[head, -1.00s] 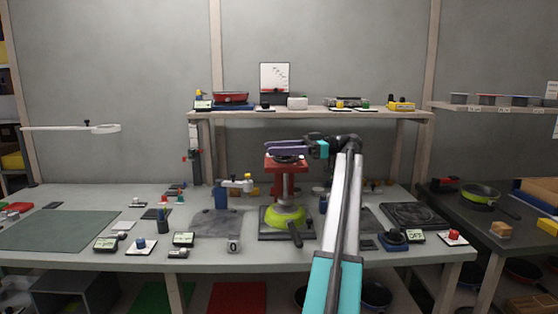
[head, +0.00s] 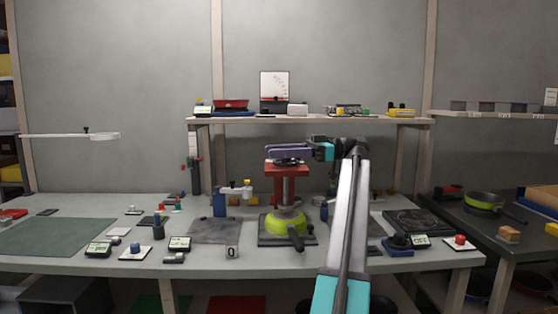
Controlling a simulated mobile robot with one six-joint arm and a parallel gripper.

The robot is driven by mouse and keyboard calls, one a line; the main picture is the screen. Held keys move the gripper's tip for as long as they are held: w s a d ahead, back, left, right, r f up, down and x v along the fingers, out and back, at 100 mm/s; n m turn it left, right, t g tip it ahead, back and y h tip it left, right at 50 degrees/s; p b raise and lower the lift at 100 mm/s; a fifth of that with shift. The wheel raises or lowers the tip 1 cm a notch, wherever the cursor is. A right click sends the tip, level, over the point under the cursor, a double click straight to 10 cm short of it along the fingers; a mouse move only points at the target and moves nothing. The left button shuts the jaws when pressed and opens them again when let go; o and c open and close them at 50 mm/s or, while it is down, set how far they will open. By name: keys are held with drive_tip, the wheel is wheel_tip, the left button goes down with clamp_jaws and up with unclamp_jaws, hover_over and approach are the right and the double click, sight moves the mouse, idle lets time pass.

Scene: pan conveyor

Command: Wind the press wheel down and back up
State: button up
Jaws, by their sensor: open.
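The red press (head: 305,185) stands near the middle of the workbench. Its dark hand wheel (head: 287,162) is on top, partly hidden by my gripper. A green pan (head: 283,225) sits on the dark base under the press, its dark handle pointing toward me. My gripper (head: 268,149), with purple fingers, is open at the wheel's height or just above it, reaching in from the right. I cannot tell whether the fingers touch the wheel.
A dark hotplate (head: 417,222) is to the right. A green mat (head: 50,237) is at far left.

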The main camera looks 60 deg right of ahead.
drive_tip(key=shift+s+a+b, duration=0.5)
drive_tip(key=shift+a+b, duration=0.2)
drive_tip(key=shift+b, duration=0.1)
drive_tip(key=shift+r, duration=0.15)
